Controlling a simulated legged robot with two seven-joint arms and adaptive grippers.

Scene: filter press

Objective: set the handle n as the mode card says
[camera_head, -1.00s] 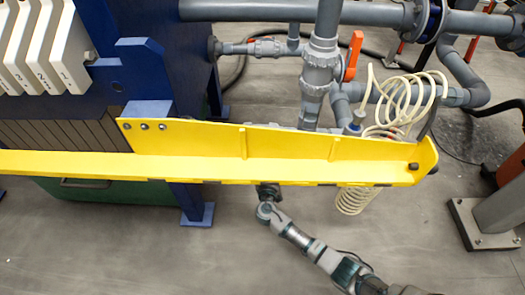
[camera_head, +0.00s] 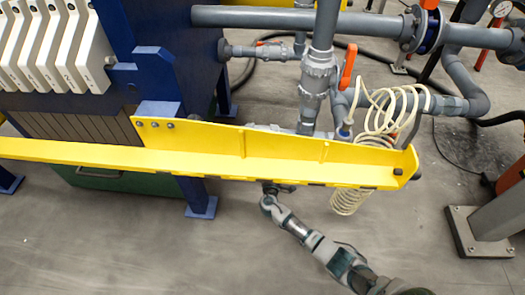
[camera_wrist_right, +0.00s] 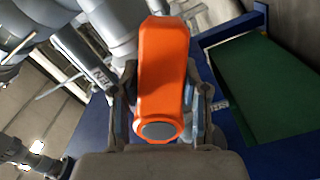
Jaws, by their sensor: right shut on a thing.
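An orange handle (camera_wrist_right: 162,75) with a grey round end fills the middle of the right wrist view. My right gripper (camera_wrist_right: 162,103) has a finger on each side and is shut on it. In the head view my right arm reaches in from the bottom right and passes under the yellow beam, which hides the fingers and the held handle. Another orange handle (camera_head: 348,65) stands upright on a grey valve behind the beam. I cannot tell which letter each handle carries. No mode card is visible. My left gripper is not in view.
The yellow beam (camera_head: 270,152) runs across above my arm. A coiled cream hose (camera_head: 385,112) hangs at its right end. Grey pipes (camera_head: 275,17) lie behind, and a blue press frame with white plates (camera_head: 50,50) stands left. A grey post (camera_head: 495,215) stands right. The front floor is clear.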

